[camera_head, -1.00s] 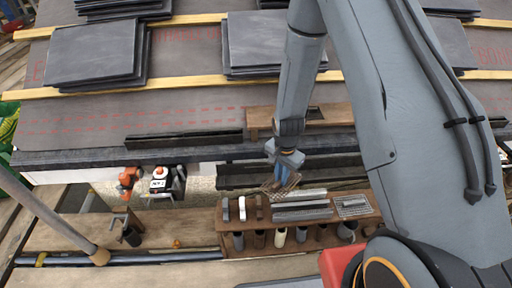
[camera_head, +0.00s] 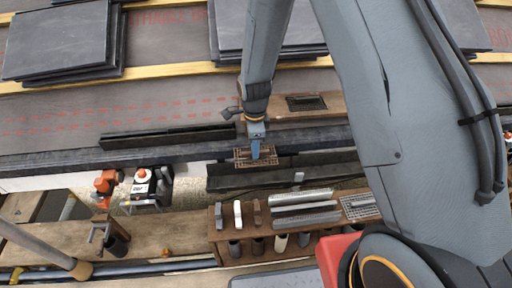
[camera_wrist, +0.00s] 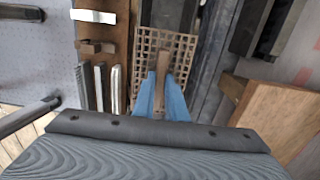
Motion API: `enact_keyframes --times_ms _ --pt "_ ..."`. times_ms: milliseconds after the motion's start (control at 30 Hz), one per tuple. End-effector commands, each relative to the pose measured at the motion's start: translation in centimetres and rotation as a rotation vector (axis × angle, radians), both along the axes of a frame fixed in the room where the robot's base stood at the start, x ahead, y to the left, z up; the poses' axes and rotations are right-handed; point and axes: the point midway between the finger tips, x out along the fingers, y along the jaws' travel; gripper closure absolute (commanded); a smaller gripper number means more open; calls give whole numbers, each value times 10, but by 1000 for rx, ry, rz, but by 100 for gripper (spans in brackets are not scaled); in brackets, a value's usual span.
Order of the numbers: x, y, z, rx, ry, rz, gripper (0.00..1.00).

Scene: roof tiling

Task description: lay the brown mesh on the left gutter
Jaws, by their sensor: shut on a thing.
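My gripper (camera_head: 257,152) is shut on the brown mesh (camera_head: 242,160), a small lattice panel. In the wrist view, the blue fingertips (camera_wrist: 163,98) overlap the near part of the mesh (camera_wrist: 165,48). The left gutter (camera_head: 228,184) is a dark trough below the roof edge in the head view. Dark trough surface shows behind the mesh in the wrist view. I cannot tell whether the mesh touches the gutter.
A wooden shelf (camera_head: 222,247) with grey bars, a grey mesh (camera_head: 360,207) and several tubes stands in front of the gutter. A wooden board (camera_head: 340,104) lies on the roof behind my gripper. An orange-and-white device (camera_head: 145,186) stands to the left.

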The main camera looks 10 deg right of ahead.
Motion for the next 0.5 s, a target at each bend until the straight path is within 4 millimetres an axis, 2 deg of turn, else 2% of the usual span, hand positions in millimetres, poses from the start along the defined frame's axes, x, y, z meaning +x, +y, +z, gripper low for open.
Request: enact_keyframes --times_ms 500 --pt "1 -3 -50 0 1 -3 100"
